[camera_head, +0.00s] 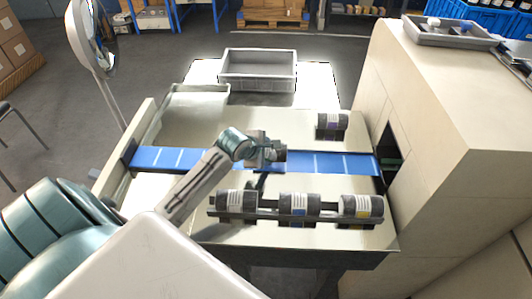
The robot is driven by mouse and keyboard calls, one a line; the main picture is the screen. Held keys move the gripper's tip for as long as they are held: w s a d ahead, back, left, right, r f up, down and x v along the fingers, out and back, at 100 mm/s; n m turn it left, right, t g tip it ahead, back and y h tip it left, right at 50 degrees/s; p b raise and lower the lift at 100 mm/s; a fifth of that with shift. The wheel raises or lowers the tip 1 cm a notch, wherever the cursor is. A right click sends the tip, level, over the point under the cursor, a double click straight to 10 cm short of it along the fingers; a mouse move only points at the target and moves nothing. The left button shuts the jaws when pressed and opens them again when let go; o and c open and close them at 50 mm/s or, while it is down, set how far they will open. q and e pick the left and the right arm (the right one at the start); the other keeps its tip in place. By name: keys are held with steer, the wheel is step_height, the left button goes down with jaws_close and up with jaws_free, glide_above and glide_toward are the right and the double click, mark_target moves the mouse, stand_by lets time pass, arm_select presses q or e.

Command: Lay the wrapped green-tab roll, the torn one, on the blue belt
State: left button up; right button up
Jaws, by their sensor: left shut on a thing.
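My left gripper (268,151) is over the middle of the blue belt (330,163). It is shut on a dark thing (280,152), probably a roll, mostly hidden by the gripper. I cannot see a green tab or a tear on it, nor tell whether it touches the belt. The belt runs across the pale table, into an opening in the large machine at right. My right gripper is not in view.
Several dark rolls with white labels (298,203) lie in a rack along the table's front. Another roll (332,120), with a purple tab, sits behind the belt at right. An empty-looking grey tray (258,84) stands at the back. A round mirror (92,38) stands at left.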

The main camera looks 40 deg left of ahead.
arm_select(q)
steer(key=shift+f, duration=0.15)
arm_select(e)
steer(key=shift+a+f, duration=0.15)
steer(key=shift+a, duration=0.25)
arm_select(q)
steer(key=shift+f, duration=0.4)
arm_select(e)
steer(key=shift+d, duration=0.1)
